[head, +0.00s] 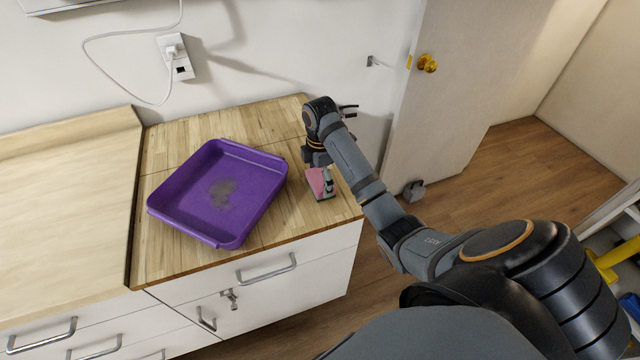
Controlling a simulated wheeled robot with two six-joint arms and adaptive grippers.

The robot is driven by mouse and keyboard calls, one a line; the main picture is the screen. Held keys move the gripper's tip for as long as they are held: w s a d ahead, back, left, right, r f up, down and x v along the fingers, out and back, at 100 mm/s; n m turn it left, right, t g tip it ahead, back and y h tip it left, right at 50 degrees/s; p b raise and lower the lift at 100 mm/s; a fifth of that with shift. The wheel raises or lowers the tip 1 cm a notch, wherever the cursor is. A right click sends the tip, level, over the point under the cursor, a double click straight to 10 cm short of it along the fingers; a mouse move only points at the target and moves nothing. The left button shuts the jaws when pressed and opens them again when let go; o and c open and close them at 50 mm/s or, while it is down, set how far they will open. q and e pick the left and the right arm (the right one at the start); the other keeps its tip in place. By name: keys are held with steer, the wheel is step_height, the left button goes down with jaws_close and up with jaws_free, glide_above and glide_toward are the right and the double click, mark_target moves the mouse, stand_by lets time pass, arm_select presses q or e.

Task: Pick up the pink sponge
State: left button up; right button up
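The pink sponge (316,181) is on the wooden counter, near its right end and just right of the purple tray. A thin green layer shows along its lower edge. My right gripper (326,181) points down at the sponge, with a finger against or just in front of its right side. The other finger is hidden, so I cannot tell whether the gripper is closed on the sponge. My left gripper is not in view.
The purple tray (168,207) with a dark stain inside lies on the wooden counter (165,265). Drawers with metal handles are below. A wall socket (176,57) with a white cable is behind. A white door (445,90) with a brass knob stands at the right.

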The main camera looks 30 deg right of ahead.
mark_target(320, 178)
stand_by(0.3)
steer(key=shift+r+p, duration=0.35)
steer(key=shift+p, duration=0.05)
step_height(320, 178, up, 3)
steer(key=p, duration=0.2)
steer(key=shift+w+f+p, duration=0.1)
steer(key=shift+f+p, duration=0.05)
steer(key=shift+p, duration=0.15)
steer(key=s+r+p, duration=0.1)
steer(key=r+p, duration=0.1)
steer(key=s+r+p, duration=0.2)
steer(key=p, duration=0.1)
steer(key=s+r+p, duration=0.1)
steer(key=r+p, duration=0.1)
steer(key=shift+s+r, duration=0.1)
steer(key=shift+s, duration=0.05)
steer(key=s+r, duration=0.3)
steer(key=s, duration=0.6)
steer(key=shift+s+p, duration=0.3)
steer(key=shift+s, duration=0.1)
steer(key=shift+r, duration=0.15)
